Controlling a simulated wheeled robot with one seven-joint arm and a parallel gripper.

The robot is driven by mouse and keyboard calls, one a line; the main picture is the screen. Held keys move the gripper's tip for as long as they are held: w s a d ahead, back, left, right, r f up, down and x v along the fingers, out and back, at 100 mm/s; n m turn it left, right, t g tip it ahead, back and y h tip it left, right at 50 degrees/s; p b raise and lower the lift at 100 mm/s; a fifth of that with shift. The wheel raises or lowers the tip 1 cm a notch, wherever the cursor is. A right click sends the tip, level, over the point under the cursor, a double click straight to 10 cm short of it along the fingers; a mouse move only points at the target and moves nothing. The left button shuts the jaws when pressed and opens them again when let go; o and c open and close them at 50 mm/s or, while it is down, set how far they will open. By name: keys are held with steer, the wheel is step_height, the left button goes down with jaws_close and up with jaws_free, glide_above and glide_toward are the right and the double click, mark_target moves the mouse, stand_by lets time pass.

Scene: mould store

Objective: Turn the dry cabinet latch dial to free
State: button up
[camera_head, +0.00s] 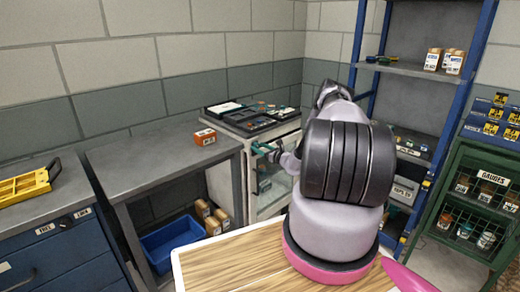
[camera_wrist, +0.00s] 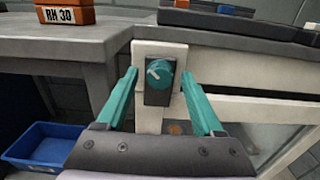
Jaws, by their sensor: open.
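The dry cabinet (camera_head: 266,178) is a pale cabinet with a glass front, standing in the middle of the head view. Its latch dial (camera_wrist: 159,75) is a round teal knob with a pale pointer mark on a dark plate, on the white frame in the wrist view. The pointer looks tilted to the upper left. My gripper (camera_wrist: 161,84) has two teal fingers, open, one on each side of the dial with gaps between. In the head view my gripper (camera_head: 266,149) is at the cabinet's front upper left, and my arm hides much of the right side.
A grey bench (camera_head: 150,155) stands left of the cabinet, with an orange box (camera_head: 204,137) near its right end. A blue bin (camera_head: 172,243) lies below. Trays (camera_head: 245,115) sit on the cabinet. A blue-framed shelf (camera_head: 412,70) and green rack (camera_head: 477,205) stand right.

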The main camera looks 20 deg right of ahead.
jaws_close()
steer(key=shift+m, duration=0.3)
steer(key=m, duration=1.3)
steer(key=shift+s+m, duration=0.1)
steer(key=shift+m, duration=2)
steer(key=shift+f, duration=0.1)
